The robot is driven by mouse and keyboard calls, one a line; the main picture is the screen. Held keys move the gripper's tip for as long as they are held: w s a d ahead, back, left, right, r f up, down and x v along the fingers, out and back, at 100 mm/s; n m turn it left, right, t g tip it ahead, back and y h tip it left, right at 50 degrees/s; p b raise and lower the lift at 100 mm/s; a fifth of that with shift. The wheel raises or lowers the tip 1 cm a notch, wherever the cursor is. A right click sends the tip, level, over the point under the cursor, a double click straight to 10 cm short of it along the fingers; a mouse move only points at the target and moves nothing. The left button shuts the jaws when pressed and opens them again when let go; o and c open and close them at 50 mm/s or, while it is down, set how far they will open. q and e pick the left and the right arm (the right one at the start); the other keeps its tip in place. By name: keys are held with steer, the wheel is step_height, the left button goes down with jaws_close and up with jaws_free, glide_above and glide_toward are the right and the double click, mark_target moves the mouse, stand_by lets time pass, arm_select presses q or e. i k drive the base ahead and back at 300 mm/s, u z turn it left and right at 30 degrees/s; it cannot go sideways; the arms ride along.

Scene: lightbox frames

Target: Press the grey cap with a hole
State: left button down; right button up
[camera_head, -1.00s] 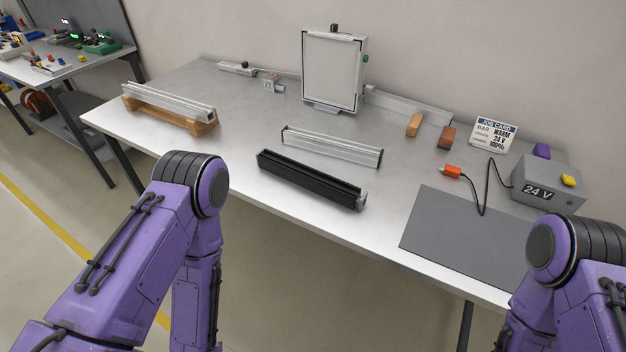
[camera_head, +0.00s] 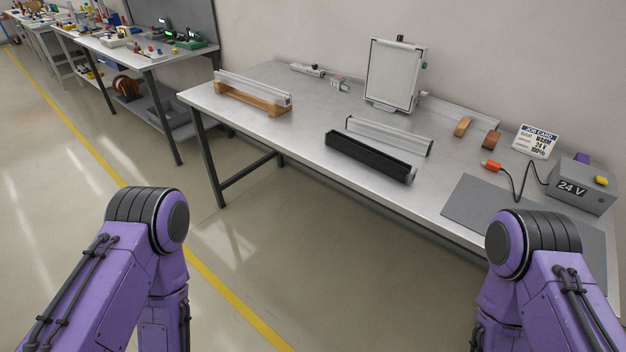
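I cannot clearly make out a grey cap with a hole. A black bar (camera_head: 368,155) lies near the front edge of the metal workbench (camera_head: 295,150), with a small greyish piece at its right end, too small to show a hole. A clear or silver bar (camera_head: 388,135) lies just behind it. A silver bar (camera_head: 252,87) rests on a wooden stand (camera_head: 247,101) at the bench's left end. Both my arms show only as purple links at the bottom. My grippers are out of view, so nothing shows of what they hold.
A white framed panel (camera_head: 393,73) stands at the back. At the right are a job card (camera_head: 534,141), an orange connector (camera_head: 490,167), a grey mat (camera_head: 480,203) and a 24 V box (camera_head: 582,186). Another cluttered bench (camera_head: 140,55) stands left. Open floor lies in front.

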mark_target(410, 177)
steer(key=z, duration=1.25)
steer(key=k, duration=0.15)
steer(key=u, duration=2.3)
steer(key=i, duration=1)
steer(key=z, duration=0.9)
steer(key=i, duration=0.7)
steer(key=z, duration=1.15)
steer(key=i, duration=0.25)
steer(key=z, duration=0.15)
